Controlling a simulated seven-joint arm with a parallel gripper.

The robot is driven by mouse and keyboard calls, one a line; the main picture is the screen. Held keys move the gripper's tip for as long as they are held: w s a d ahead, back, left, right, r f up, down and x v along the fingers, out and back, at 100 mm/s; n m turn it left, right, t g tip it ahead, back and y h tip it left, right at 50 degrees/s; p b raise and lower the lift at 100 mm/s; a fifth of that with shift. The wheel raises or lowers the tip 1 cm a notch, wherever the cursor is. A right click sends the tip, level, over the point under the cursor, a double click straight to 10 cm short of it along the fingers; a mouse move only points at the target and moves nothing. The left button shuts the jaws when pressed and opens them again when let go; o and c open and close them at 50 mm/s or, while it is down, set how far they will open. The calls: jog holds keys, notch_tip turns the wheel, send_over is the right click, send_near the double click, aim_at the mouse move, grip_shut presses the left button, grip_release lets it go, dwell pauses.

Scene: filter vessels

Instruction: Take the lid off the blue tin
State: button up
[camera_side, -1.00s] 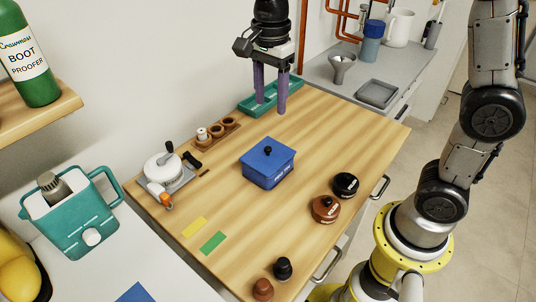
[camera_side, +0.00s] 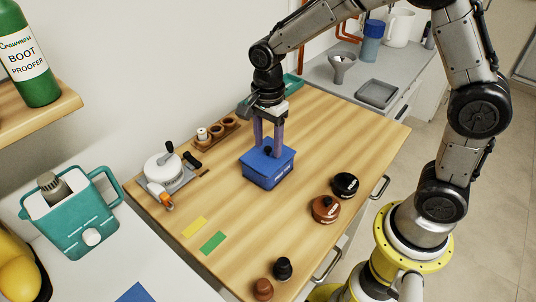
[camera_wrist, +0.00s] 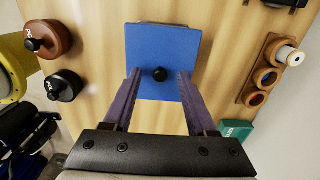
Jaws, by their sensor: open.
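The blue tin (camera_side: 268,176) stands upright on the wooden table with its blue lid (camera_side: 284,160) on top. The lid has a small round black knob, seen clearly in the wrist view (camera_wrist: 160,74). My gripper (camera_side: 268,148) is over the lid, pointing down, with its purple fingers open. In the wrist view the fingertips (camera_wrist: 159,72) lie on either side of the knob, with a gap on each side. I cannot tell how far the tips are above the lid.
A brown pot (camera_side: 325,209) and a black pot (camera_side: 345,185) stand to the right of the tin. A white vessel with a crank (camera_side: 165,170) and a wooden rack (camera_side: 217,132) are to the left. Yellow (camera_side: 194,226) and green (camera_side: 213,243) patches lie in front. The table between is clear.

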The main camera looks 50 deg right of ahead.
jog(key=shift+f, duration=0.35)
grip_shut()
jog(key=shift+r, duration=0.1)
